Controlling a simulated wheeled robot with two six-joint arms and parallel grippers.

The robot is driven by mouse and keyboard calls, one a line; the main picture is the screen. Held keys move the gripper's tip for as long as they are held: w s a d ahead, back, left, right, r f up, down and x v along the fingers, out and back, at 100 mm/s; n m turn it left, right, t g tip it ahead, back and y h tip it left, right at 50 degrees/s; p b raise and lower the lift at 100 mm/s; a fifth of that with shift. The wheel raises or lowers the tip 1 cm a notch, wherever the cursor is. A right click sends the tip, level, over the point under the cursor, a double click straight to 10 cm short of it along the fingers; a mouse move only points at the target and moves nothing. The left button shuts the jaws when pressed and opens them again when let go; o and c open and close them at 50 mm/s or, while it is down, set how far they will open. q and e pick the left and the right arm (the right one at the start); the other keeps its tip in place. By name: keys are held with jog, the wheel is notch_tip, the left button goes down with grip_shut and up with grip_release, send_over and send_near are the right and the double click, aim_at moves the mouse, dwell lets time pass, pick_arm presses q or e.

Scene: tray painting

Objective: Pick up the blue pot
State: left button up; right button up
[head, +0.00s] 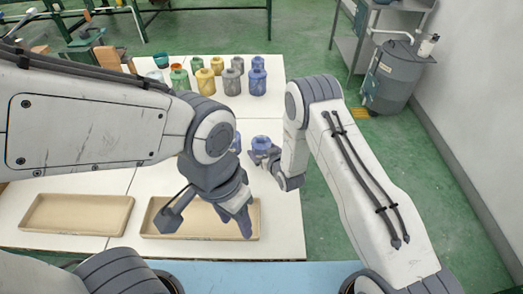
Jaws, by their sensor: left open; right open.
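A blue pot (261,143) stands on the white table, just beyond my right gripper (264,160). The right gripper is open, its fingers close to the pot's near side; whether they touch it I cannot tell. Another blue pot (236,143) shows partly behind my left arm. More blue pots (257,82) stand at the right end of the group at the back. My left gripper (208,214) is open and empty over the right beige tray (218,233), its fingers spread wide. The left arm hides the middle of the table.
Yellow (205,82), green (179,79) and grey (231,82) pots stand at the back of the table. A second beige tray (75,214) lies at the front left. A grey drum (391,77) stands on the green floor at right. The table's right edge is near my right gripper.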

aim_at(262, 142)
jog(key=shift+w+f, duration=0.1)
grip_shut()
jog(key=shift+r, duration=0.2)
notch_tip(262, 142, up, 4)
jog(key=shift+w+f+b, duration=0.1)
jog(key=shift+b, duration=0.4)
jog(key=s+d+r+b, duration=0.2)
jog(key=s+d+r, duration=0.5)
jog(key=s+d, duration=0.1)
notch_tip(262, 142, up, 10)
jog(key=p, duration=0.7)
jog(key=shift+d+p, duration=0.25)
jog(key=shift+p, duration=0.1)
